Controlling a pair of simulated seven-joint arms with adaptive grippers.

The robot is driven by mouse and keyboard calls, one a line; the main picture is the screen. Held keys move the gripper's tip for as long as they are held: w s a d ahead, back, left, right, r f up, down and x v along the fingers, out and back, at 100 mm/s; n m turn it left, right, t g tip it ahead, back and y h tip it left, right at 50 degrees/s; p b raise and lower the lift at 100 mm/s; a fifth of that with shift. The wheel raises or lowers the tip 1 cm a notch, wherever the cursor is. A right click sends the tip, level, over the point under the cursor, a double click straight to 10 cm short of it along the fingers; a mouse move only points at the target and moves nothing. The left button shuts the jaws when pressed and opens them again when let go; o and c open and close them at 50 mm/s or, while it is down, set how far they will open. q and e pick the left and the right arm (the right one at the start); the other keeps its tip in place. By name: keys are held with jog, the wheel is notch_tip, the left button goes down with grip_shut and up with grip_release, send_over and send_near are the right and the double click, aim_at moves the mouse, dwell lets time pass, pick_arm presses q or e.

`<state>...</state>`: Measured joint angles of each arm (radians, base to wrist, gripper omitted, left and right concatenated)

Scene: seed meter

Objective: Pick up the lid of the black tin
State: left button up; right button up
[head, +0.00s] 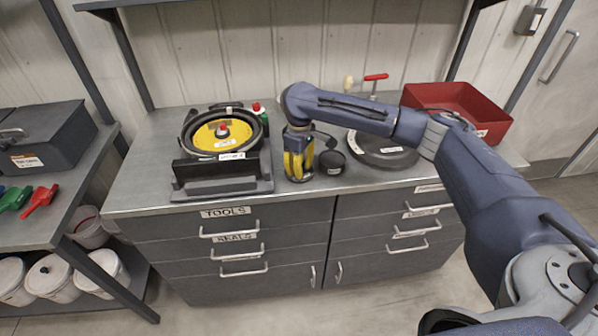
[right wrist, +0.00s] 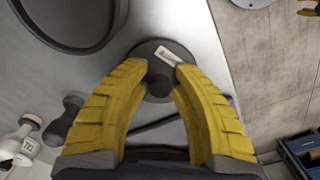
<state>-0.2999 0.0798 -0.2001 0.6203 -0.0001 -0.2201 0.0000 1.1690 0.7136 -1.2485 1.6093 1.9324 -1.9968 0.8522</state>
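The small round black tin (head: 331,163) stands on the counter, with a white label showing. In the right wrist view its round dark top with a pale label (right wrist: 178,52) lies just beyond the fingertips; I cannot make out a seam between lid and tin. My right gripper (head: 298,178) points down with its yellow fingers just left of the tin in the head view. In the right wrist view the fingertips (right wrist: 160,75) are apart, with a dark part of the tin showing between them. No grip on it shows. My left gripper is not in view.
A large dark round pan (head: 393,153) stands right of the tin, and a red bin (head: 455,98) behind it. Left of my right gripper is a black stand with a yellow disc (head: 224,133). The counter's front edge (head: 330,194) is close; my arm passes over the right side.

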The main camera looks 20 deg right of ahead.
grip_shut()
jog(key=shift+r, duration=0.1)
